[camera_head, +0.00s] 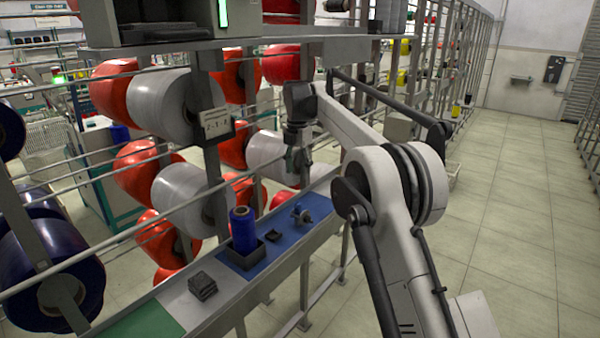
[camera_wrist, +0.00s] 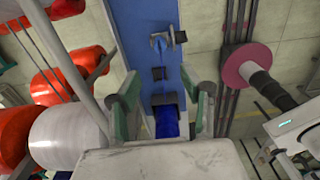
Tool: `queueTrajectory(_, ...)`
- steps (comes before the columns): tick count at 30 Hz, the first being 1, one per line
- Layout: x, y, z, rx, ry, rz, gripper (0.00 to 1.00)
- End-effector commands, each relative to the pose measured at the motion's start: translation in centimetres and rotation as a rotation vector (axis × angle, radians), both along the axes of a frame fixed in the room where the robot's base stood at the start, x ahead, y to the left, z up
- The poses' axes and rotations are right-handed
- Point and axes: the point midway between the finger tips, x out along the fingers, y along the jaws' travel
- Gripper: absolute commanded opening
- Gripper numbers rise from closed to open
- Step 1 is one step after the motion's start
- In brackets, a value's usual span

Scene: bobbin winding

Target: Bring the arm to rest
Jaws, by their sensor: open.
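My arm (camera_head: 400,200) reaches forward over the narrow work shelf, bent at a large white and black joint. My gripper (camera_head: 299,165) hangs at its end above the shelf, beside the bobbin rack. In the wrist view my gripper (camera_wrist: 161,92) has its two greenish fingers spread apart, with nothing between the tips that I can see held. A blue bobbin (camera_head: 243,228) stands upright in a dark square holder on the blue mat (camera_head: 282,238). The bobbin also shows in the wrist view (camera_wrist: 166,122), partly hidden by the gripper body.
A small dark block (camera_head: 272,236) and a grey metal fitting (camera_head: 303,214) sit on the blue mat. Dark stacked pieces (camera_head: 202,286) lie nearer on the shelf. Red and white spools (camera_head: 188,195) and horizontal rails line the left. The tiled floor (camera_head: 520,200) at right is clear.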

Motion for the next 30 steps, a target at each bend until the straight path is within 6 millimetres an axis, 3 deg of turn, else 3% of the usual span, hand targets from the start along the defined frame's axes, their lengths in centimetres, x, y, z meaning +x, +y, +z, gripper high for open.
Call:
queueTrajectory(7, -1.8, -2.5, 3.1, 0.016, -0.04, -0.175, 0.41)
queueTrajectory(14, -5.4, -6.1, 6.7, 0.05, -0.098, -0.447, 0.41)
queueTrajectory(21, -10.3, -9.8, 9.4, 0.1, -0.154, -0.728, 0.41)
queueTrajectory(30, -17.8, -14.1, 10.9, 0.183, -0.212, -1.076, 0.41)
